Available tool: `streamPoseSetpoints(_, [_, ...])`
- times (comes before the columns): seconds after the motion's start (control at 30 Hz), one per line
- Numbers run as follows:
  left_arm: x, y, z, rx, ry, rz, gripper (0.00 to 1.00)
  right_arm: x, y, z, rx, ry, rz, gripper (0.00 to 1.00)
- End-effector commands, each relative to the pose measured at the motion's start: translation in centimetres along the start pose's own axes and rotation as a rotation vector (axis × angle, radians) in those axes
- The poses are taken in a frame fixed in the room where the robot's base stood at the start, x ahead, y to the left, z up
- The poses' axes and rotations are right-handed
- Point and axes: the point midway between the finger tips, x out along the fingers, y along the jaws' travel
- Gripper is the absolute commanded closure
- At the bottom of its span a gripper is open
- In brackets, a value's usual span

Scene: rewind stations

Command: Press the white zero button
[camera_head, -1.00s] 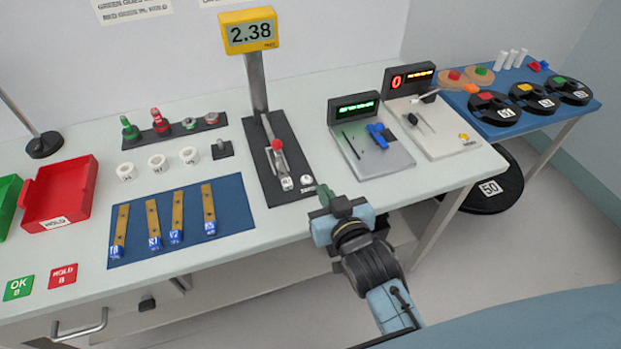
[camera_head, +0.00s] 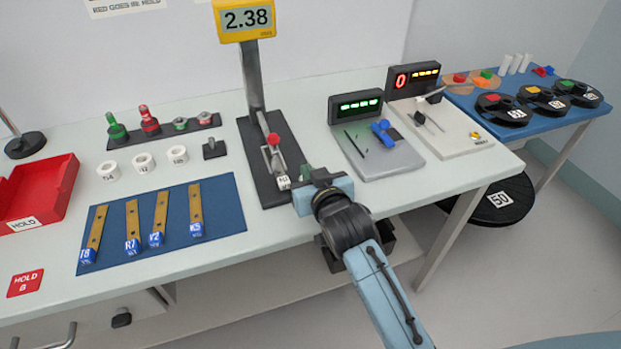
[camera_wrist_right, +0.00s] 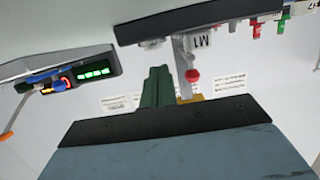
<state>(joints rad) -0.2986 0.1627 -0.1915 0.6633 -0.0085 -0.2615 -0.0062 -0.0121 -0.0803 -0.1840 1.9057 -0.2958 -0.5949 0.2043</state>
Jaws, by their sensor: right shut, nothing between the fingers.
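The yellow gauge (camera_head: 244,19) reads 2.38 on its post over a black base (camera_head: 253,163). A red knob (camera_head: 273,140) and a white-labelled block (camera_head: 283,182) are on that base. My right gripper (camera_head: 307,173) is at the base's front right corner and covers the white zero button in the head view. In the right wrist view, my shut, empty green fingers (camera_wrist_right: 158,72) point at the base, just short of a pale round piece (camera_wrist_right: 151,43) that looks like the zero button. Contact cannot be told. The block, marked M1, shows beside it (camera_wrist_right: 202,41). My left gripper is out of view.
A blue mat (camera_head: 222,219) with several labelled strips lies to the left. White rings (camera_head: 143,163) and a red bin (camera_head: 58,196) are farther left. The bench's front edge runs beneath my arm.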

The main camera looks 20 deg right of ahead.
Motion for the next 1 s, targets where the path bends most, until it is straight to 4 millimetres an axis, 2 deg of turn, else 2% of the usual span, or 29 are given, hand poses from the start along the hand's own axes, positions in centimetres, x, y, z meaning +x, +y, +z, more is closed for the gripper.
streamPoseSetpoints(0.17, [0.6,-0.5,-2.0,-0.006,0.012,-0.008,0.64,0.2,0.0,1.0,0.0,0.001,0.0,1.0])
streamPoseSetpoints(0.4, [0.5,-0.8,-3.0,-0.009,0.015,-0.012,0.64,0.3,0.0,1.2,0.0,0.001,0.0,1.0])
streamPoseSetpoints(0.77, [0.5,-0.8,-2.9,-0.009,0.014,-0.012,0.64,0.3,0.0,1.4,0.0,0.0,0.0,1.0])
streamPoseSetpoints(1.0, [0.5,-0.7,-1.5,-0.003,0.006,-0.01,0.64,0.7,0.0,3.0,0.0,-0.002,0.001,1.0])
